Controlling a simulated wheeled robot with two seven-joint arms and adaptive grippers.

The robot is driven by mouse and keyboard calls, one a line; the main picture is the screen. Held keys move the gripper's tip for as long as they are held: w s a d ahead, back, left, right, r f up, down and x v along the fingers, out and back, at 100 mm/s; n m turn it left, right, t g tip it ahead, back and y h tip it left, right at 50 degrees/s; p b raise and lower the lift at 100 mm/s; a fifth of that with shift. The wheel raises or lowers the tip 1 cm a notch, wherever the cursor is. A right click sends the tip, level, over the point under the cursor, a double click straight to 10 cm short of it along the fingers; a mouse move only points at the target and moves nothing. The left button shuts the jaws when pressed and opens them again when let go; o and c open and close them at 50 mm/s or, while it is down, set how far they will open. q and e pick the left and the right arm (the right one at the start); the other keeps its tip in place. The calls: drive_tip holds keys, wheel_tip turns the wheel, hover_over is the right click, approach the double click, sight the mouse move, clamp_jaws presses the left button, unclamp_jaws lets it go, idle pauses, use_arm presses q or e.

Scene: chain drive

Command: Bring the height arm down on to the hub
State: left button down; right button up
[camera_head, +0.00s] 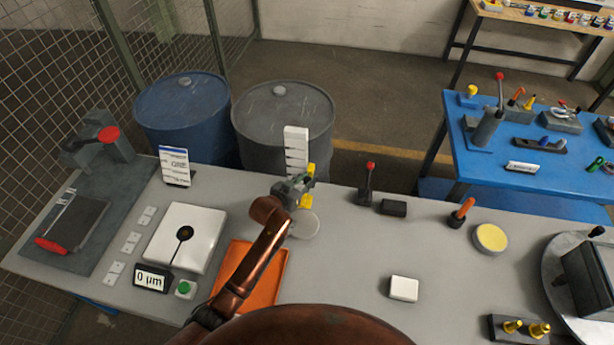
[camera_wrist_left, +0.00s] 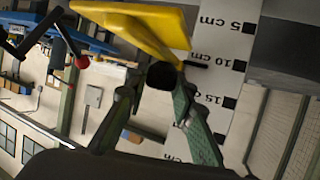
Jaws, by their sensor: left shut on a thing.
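The white height scale (camera_head: 297,140) stands upright at the back edge of the grey bench. It also shows in the left wrist view (camera_wrist_left: 222,55), with its 5, 10 and 15 cm marks. The yellow height arm (camera_head: 306,201) is in front of it, partly hidden by my left gripper (camera_head: 297,187). In the left wrist view the yellow arm (camera_wrist_left: 145,25) is close beyond the fingers. My left gripper is shut on the yellow arm; the exact contact is unclear. A pale round disc (camera_head: 306,226), perhaps the hub, is below the gripper, partly hidden by my arm. My right gripper is not in view.
An orange mat (camera_head: 272,282) lies under my left arm. A white plate (camera_head: 186,232) and a 0 µm display (camera_head: 151,279) are to the left. A red-topped lever (camera_head: 368,180) and a black block (camera_head: 393,208) are to the right. A white block (camera_head: 404,288) is nearer the front.

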use_arm(q)
wheel_tip(320, 180, down, 4)
drive_tip(key=shift+f+b, duration=0.25)
drive_tip(key=shift+b, duration=0.35)
drive_tip(key=c, duration=1.6)
unclamp_jaws()
drive_tip(key=shift+w+d, duration=0.1)
drive_tip(key=shift+s+a, duration=0.2)
drive_tip(key=shift+a, duration=0.05)
drive_tip(key=v, duration=1.1)
drive_tip(key=shift+s+r, duration=0.2)
drive_tip(key=shift+s, duration=0.05)
